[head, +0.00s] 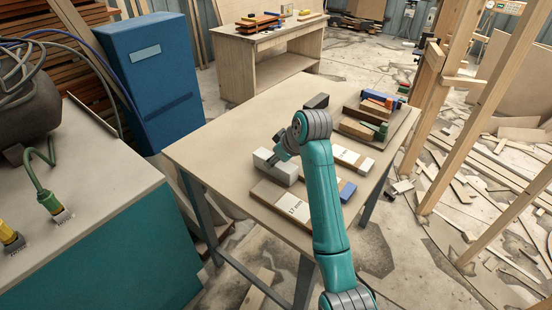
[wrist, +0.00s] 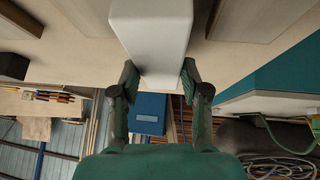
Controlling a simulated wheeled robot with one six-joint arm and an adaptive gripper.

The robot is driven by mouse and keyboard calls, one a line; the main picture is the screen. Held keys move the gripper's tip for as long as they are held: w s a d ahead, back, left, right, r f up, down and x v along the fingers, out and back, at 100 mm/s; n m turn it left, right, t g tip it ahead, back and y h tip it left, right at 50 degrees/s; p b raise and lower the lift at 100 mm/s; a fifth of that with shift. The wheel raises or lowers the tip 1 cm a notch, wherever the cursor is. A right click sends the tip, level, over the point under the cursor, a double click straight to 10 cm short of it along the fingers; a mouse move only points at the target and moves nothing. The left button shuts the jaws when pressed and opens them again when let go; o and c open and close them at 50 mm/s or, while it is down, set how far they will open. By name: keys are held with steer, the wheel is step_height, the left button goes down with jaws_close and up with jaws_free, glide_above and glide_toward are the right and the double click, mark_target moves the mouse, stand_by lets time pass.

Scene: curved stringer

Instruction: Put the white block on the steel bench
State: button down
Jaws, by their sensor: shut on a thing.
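The table also bears a dark block (head: 317,101), a labelled board (head: 291,206) and a tray of coloured blocks (head: 405,122). A dark tank with hoses (head: 25,105) and a green plug (head: 50,203) occupy the left bench; its front middle is bare. A blue cabinet (head: 155,85) stands behind.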

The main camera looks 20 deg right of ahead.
steer(key=shift+f, duration=0.2)
steer(key=c, duration=0.5)
jaws_free()
steer(key=shift+c, duration=0.2)
steer(key=shift+r, duration=0.1)
